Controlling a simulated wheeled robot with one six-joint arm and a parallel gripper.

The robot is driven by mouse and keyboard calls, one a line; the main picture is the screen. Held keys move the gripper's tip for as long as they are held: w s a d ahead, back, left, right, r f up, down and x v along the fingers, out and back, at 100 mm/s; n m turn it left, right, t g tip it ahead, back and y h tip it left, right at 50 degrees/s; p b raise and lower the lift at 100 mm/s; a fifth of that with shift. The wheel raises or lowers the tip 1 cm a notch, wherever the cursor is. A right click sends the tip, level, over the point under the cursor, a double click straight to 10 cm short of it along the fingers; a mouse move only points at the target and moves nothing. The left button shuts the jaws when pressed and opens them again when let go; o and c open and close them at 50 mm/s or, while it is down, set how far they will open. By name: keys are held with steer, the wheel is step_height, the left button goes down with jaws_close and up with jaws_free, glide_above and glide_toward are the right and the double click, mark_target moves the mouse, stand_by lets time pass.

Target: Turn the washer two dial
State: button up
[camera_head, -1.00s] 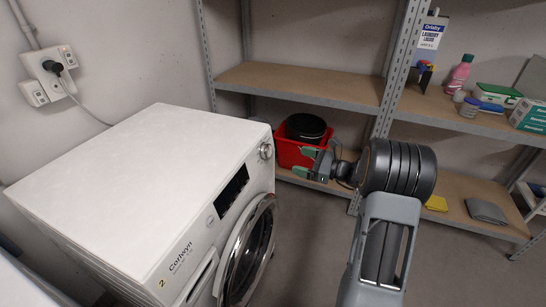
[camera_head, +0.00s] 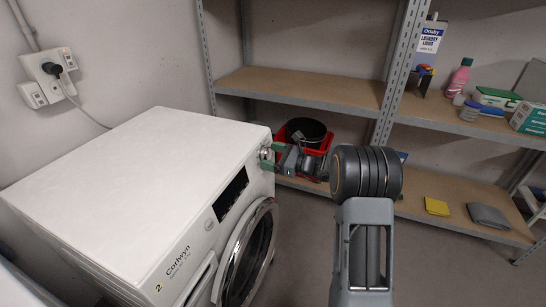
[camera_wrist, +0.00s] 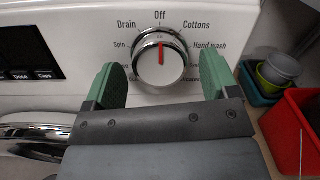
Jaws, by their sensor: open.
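The washer marked 2 (camera_head: 130,165) stands at the left, its front facing right. Its dial (camera_wrist: 160,62) is a round silver knob on the front panel. In the wrist view its red pointer line points up at Off, with Drain, Spin, Cottons and Hand wash printed around it. My gripper (camera_wrist: 165,85) is open, with one green pad on each side of the dial. I cannot tell whether the pads touch it. In the head view my gripper (camera_head: 272,156) is at the panel's far corner and partly covers the dial (camera_head: 266,153).
A red crate (camera_head: 318,146) with a black bucket (camera_head: 305,131) stands just behind my gripper, on the low shelf. The metal shelving (camera_head: 300,88) runs along the back wall. The washer's round door (camera_head: 250,252) is below the panel. The floor at the right is clear.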

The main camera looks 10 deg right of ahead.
steer(key=c, duration=0.9)
steer(key=shift+f+n+b, duration=0.15)
steer(key=shift+n+b, duration=0.25)
steer(key=shift+b, duration=0.05)
steer(key=shift+d+f+n+b, duration=0.1)
steer(key=shift+f+n+b, duration=0.05)
steer(key=shift+n+b, duration=0.95)
steer(key=n+b, duration=0.2)
steer(key=n+g+b, duration=0.1)
steer(key=n+b, duration=0.1)
steer(key=n, duration=0.1)
steer(key=shift+w+g+y, duration=0.1)
steer(key=shift+g+y, duration=0.2)
steer(key=shift+y, duration=0.1)
steer(key=n+g+b, duration=0.1)
steer(key=n+b, duration=0.2)
steer(key=n, duration=0.2)
steer(key=shift+w+r+n+b, duration=0.1)
steer(key=shift+r+n+b, duration=0.05)
steer(key=shift+n+b, duration=0.5)
steer(key=shift+r+n+b, duration=0.15)
steer(key=shift+n+b, duration=0.25)
steer(key=shift+n, duration=0.35)
steer(key=shift+n+g, duration=0.3)
